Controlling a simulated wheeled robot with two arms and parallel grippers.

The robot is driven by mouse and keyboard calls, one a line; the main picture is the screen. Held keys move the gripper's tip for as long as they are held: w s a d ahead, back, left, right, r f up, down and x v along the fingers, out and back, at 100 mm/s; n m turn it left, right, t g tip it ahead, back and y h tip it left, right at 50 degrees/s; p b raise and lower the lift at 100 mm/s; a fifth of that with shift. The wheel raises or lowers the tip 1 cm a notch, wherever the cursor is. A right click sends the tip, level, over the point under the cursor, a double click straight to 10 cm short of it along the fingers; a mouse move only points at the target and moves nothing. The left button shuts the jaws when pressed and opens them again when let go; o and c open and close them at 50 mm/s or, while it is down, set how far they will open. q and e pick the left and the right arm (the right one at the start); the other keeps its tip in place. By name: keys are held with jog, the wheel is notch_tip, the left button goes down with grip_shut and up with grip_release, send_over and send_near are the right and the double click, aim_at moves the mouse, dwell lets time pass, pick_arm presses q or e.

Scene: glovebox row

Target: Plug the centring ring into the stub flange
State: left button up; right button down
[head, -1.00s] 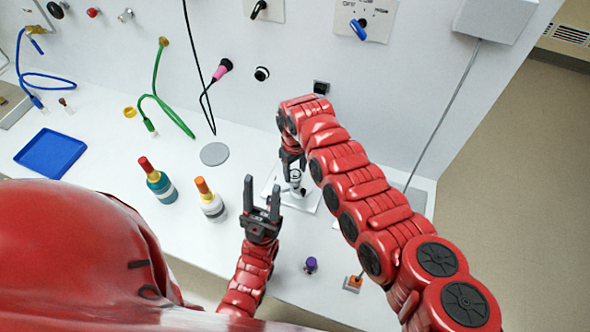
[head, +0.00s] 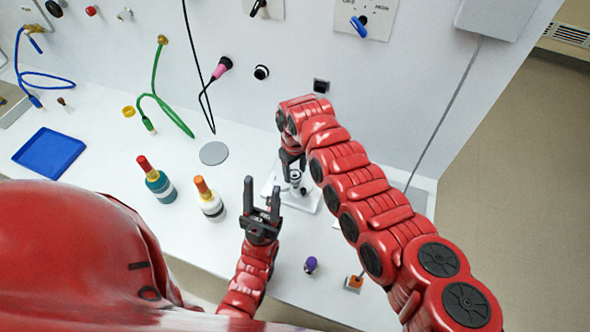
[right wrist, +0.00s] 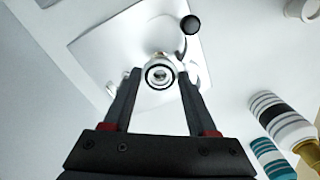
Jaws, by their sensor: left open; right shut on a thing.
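My right gripper (head: 292,166) is shut on the centring ring (right wrist: 160,75), a small round part with a dark rim and a pale centre, between its fingertips in the right wrist view. In the head view it is at the silvery stub flange (head: 297,188), which rises from a pale square plate (head: 310,203). The ring is right over the flange's mouth; I cannot tell whether it is seated, as the ring and fingers hide the joint. My left gripper (head: 261,204) is open and empty, left of and nearer than the plate.
Two bottles, one teal (head: 161,187) and one white with an orange cap (head: 210,205), stand left of my left gripper. A blue tray (head: 50,153) lies far left. A purple-topped part (head: 311,264) and an orange block (head: 355,282) are near the front edge. Hoses hang along the back wall.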

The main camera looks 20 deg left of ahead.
jog(key=shift+f+b, duration=0.65)
jog(key=shift+f, duration=0.25)
jog(key=shift+c, duration=0.6)
grip_release()
jog(key=shift+r, duration=0.1)
notch_tip(320, 180, up, 9)
jog(key=p, duration=0.5)
notch_tip(320, 180, up, 8)
jog(key=p, duration=0.1)
send_over(295, 175)
jog(key=shift+s+r, duration=0.1)
jog(key=shift+r, duration=0.05)
